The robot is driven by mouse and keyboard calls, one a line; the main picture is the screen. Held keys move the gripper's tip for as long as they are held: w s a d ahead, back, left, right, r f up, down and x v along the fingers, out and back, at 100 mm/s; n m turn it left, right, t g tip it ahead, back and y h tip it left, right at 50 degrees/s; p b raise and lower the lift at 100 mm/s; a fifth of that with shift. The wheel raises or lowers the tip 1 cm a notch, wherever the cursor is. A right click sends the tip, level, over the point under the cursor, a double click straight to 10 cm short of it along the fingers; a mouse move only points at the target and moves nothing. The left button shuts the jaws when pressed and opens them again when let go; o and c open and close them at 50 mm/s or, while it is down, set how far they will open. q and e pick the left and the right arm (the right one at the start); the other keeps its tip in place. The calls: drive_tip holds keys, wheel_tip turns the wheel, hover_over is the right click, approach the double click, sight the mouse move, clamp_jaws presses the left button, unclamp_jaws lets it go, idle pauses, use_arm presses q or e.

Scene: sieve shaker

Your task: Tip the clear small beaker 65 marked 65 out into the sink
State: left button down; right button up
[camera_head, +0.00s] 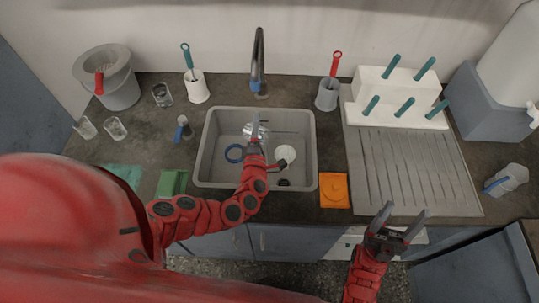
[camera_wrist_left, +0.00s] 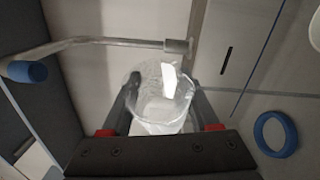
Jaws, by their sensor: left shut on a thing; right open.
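My left gripper (camera_head: 255,128) is shut on a clear small beaker (camera_head: 249,129) and holds it over the grey sink (camera_head: 208,145). In the left wrist view the beaker (camera_wrist_left: 160,100) sits between the two dark fingers (camera_wrist_left: 160,105), with a white patch on its wall. I cannot read a number on it, and its tilt and contents are not clear. My right gripper (camera_head: 397,228) is open and empty in front of the counter's front edge.
A tap (camera_head: 258,65) stands behind the sink. Glass beakers (camera_head: 115,128) stand at the left. An orange item (camera_head: 334,190) and a ribbed drainboard (camera_head: 405,165) are right of the sink.

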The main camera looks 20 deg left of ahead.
use_arm(q)
drive_tip(key=shift+d+r+m+t, duration=0.15)
drive_tip(key=shift+r+m+t, duration=0.15)
drive_tip(key=shift+r+m, duration=0.3)
drive_tip(key=a+f+n+g+p, duration=0.1)
drive_tip(key=n, duration=0.1)
drive_tip(key=a+f+n+g+p, duration=0.1)
drive_tip(key=n, duration=0.1)
drive_tip(key=shift+w+f, duration=0.15)
drive_tip(key=shift+f, duration=0.15)
drive_tip(key=shift+f+n+g+h+p, duration=0.25)
drive_tip(key=shift+n+g+h+p, duration=0.05)
drive_tip(key=shift+n+p, duration=0.1)
drive_tip(key=w+a+f+n+g+h, duration=0.1)
drive_tip(key=a+f+n+g+h, duration=0.2)
drive_tip(key=f+n, duration=0.5)
drive_tip(key=shift+w+a+f+g+h, duration=0.15)
drive_tip(key=shift+a+f+g+h, duration=0.2)
drive_tip(key=shift+a+h, duration=0.7)
